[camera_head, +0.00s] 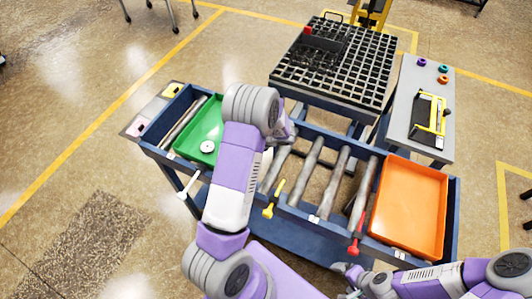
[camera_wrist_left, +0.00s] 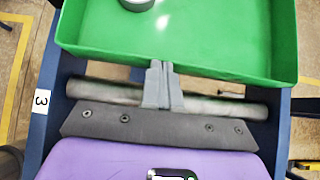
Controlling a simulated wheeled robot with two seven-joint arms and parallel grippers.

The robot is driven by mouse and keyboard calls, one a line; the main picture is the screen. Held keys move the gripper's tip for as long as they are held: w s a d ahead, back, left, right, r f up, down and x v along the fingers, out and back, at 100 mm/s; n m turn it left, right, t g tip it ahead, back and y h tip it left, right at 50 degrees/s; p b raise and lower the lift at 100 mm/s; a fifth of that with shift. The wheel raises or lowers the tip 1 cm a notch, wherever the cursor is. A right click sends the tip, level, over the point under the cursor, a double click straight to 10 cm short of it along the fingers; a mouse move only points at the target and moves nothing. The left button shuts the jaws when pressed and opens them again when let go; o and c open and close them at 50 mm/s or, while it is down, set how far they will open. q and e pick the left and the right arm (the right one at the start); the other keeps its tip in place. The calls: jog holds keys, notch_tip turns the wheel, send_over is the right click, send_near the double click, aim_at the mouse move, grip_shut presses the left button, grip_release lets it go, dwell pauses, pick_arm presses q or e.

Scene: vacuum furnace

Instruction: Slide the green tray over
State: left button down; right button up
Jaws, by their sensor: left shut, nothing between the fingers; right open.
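The green tray (camera_head: 190,143) lies at the left part of the blue roller cart, partly hidden by my left arm in the head view. A small round whitish object (camera_head: 208,147) sits in it. In the left wrist view the tray (camera_wrist_left: 215,40) fills the top, with the round object (camera_wrist_left: 137,3) at the edge. My left gripper (camera_wrist_left: 160,68) is shut and empty, its fingertips at the tray's near wall; I cannot tell if they touch it. My right gripper (camera_head: 352,280) is open, low in the head view, below the cart's near side.
The blue cart's middle has bare grey rollers (camera_head: 335,180). An orange tray (camera_head: 410,207) lies at its right end. Yellow (camera_head: 268,211), red (camera_head: 353,249) and white levers (camera_head: 183,196) stick out in front. A black grid table (camera_head: 335,65) and grey side table (camera_head: 408,110) stand behind.

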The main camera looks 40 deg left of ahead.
pick_arm(q)
send_over(220, 134)
jog(key=s+d, duration=0.3)
jog(key=d, duration=0.1)
jog(key=shift+a+b, duration=0.2)
jog(key=shift+b, duration=0.2)
jog(key=shift+d, duration=0.15)
